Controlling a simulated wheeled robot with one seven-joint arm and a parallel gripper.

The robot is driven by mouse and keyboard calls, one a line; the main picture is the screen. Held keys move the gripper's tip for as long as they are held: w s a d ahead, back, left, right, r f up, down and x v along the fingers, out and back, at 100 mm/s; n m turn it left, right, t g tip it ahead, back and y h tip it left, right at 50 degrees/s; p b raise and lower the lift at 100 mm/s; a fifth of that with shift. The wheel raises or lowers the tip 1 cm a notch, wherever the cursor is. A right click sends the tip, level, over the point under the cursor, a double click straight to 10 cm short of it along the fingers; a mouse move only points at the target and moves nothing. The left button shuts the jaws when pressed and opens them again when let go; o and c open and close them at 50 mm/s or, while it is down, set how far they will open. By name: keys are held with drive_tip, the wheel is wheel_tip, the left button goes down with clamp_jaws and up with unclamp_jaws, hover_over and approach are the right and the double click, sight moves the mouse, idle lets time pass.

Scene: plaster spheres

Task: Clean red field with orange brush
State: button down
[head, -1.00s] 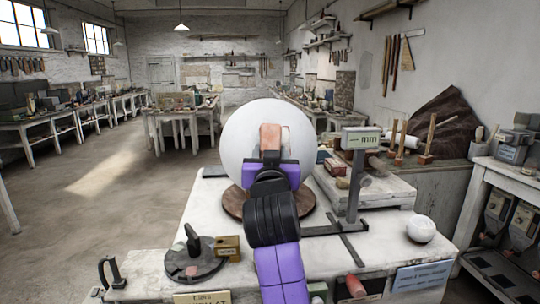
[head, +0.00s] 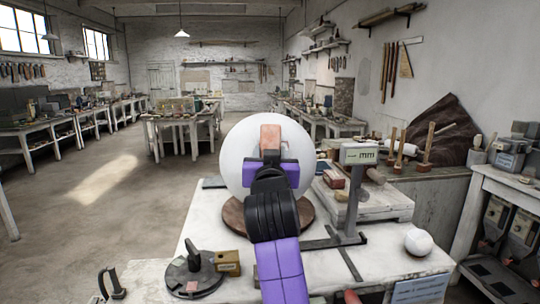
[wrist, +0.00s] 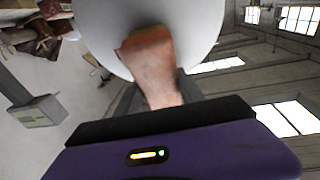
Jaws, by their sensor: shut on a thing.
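A large white plaster sphere (head: 236,152) stands on a round brown wooden base on the bench. My gripper (head: 270,160), purple and black, is in front of the sphere and shut on the orange brush (head: 271,136). The brush points up across the face of the sphere. In the wrist view the brush (wrist: 155,78) stands up from my gripper (wrist: 162,110), its darker orange end against or very close to the sphere (wrist: 192,22); I cannot tell whether it touches. No red field shows clearly; brush and gripper hide part of the sphere's face.
A grey stand with an "mm" display (head: 360,153) rises just right of the sphere. A small white ball (head: 418,242) lies on the bench's right side. A dark round plate (head: 192,278) and a wooden block (head: 227,262) sit at the front left.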

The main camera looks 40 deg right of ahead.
drive_tip(key=shift+s+a+f+b, duration=0.2)
drive_tip(key=shift+f+b, duration=0.3)
drive_tip(key=shift+f, duration=0.2)
drive_tip(key=shift+s+a+f+b, duration=0.1)
drive_tip(key=shift+a+f+b, duration=0.05)
drive_tip(key=shift+f+b, duration=0.45)
drive_tip(key=shift+s+a+f+b, duration=0.2)
drive_tip(key=shift+f+b, duration=0.25)
drive_tip(key=shift+f, duration=0.3)
drive_tip(key=shift+w+d+r+p, duration=0.15)
drive_tip(key=shift+d+r+p, duration=0.05)
drive_tip(key=shift+r+p, duration=0.45)
drive_tip(key=shift+w+d+r+p, duration=0.2)
drive_tip(key=shift+r+p, duration=0.25)
drive_tip(key=shift+r, duration=0.35)
drive_tip(key=shift+w+d+r+p, duration=0.15)
drive_tip(key=shift+r+p, duration=0.4)
drive_tip(key=shift+r, duration=0.15)
drive_tip(key=shift+f, duration=0.1)
drive_tip(key=shift+s+a+f+b, duration=0.3)
drive_tip(key=shift+a+f+b, duration=0.05)
drive_tip(key=shift+f+b, duration=0.1)
drive_tip(key=shift+s+a+f, duration=0.3)
drive_tip(key=shift+s+a, duration=0.05)
drive_tip(key=shift+s, duration=0.1)
